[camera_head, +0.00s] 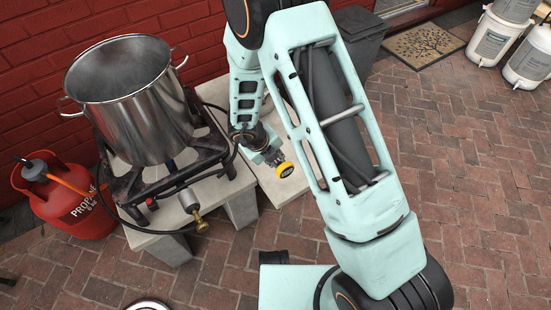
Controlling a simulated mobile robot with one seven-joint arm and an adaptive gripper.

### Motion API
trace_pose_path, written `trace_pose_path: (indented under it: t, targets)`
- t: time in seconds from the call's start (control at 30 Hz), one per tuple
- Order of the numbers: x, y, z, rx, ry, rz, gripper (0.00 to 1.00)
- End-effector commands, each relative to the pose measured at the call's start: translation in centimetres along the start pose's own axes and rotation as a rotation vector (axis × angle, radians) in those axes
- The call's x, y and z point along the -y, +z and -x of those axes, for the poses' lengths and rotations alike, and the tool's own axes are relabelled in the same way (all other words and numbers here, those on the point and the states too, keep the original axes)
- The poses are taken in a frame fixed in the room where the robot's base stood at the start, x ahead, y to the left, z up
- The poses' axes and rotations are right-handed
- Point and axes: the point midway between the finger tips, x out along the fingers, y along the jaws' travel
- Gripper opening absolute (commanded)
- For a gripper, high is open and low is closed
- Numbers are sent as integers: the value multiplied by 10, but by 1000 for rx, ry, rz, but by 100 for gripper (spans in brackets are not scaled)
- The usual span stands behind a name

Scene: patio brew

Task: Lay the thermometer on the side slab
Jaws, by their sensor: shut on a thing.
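The thermometer (285,169) shows as a small yellow round head with a dark face. My gripper (272,157) is shut on it, at the end of my pale green arm. The side slab (283,189) is a pale concrete slab to the right of the burner's slab. The gripper and the thermometer are over the side slab in this view. I cannot tell whether the thermometer touches the slab. The thermometer's stem is not clearly visible, and my gripper and arm hide part of the slab.
A large steel pot (135,115) stands on a black burner (180,172) on the left slab. A brass fitting with a hose (192,208) is at that slab's front. A red propane tank (70,200) stands at left. A doormat (424,45) and white buckets (490,38) are far right. Brick paving is open at right.

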Motion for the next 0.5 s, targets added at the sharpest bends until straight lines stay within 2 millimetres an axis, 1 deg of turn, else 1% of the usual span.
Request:
trace_pose_path:
  t: [0.03, 0.5]
  targets:
    - [-3, 0, -7, 0, 0, 0, 0]
    - [-21, -3, -50, 0, 0, 1, 0]
